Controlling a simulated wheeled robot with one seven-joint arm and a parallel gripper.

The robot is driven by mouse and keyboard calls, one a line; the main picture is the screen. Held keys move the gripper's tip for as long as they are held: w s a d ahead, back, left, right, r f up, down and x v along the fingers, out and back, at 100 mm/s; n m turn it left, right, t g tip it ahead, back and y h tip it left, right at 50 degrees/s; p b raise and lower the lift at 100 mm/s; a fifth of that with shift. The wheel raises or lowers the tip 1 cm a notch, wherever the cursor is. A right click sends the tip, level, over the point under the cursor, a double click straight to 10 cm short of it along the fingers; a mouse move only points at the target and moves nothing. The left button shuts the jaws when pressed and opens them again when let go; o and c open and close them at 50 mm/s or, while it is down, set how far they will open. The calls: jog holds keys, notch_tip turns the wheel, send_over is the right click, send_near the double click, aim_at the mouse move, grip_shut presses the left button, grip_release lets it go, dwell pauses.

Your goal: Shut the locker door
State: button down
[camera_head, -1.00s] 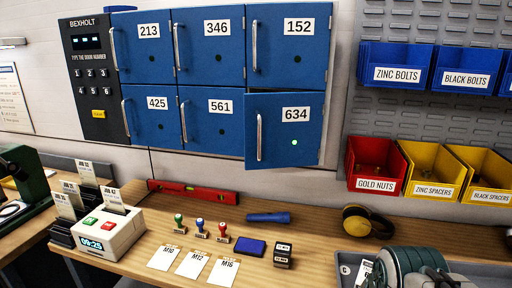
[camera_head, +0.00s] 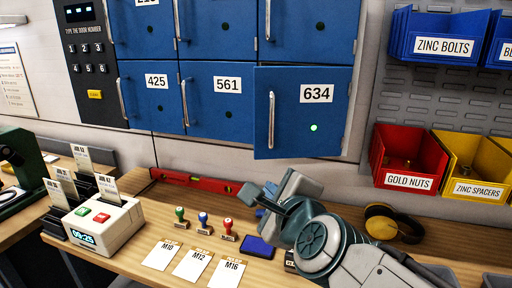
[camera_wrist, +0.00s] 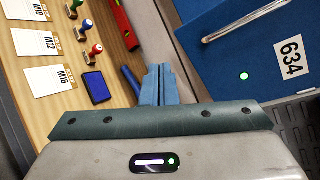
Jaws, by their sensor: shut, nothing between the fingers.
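The locker door 634 (camera_head: 313,118) is blue with a vertical metal handle on its left side and a lit green light. It stands slightly ajar, its face proud of the doors beside it. My gripper (camera_head: 262,200) is shut and empty, below the door and above the bench. In the wrist view the closed fingers (camera_wrist: 160,84) point toward the bench and wall, with door 634 (camera_wrist: 245,60) and its handle (camera_wrist: 245,22) up and to the right, apart from the fingers.
Locker doors 425 (camera_head: 150,100) and 561 (camera_head: 215,98) look closed. Red and yellow bins hang at right, the red one marked gold nuts (camera_head: 405,160). The bench holds stamps, cards, a blue ink pad (camera_head: 257,247), a red level (camera_head: 195,181) and yellow earmuffs (camera_head: 385,222).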

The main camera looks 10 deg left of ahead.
notch_tip(320, 180, up, 5)
jog(key=s+a+m+t+h+b, duration=0.2)
jog(key=m+t, duration=0.2)
jog(key=m, duration=1)
jog(key=x, duration=1.4)
jog(key=shift+w+p, duration=0.2)
jog(key=shift+p, duration=0.2)
jog(key=shift+f, duration=0.1)
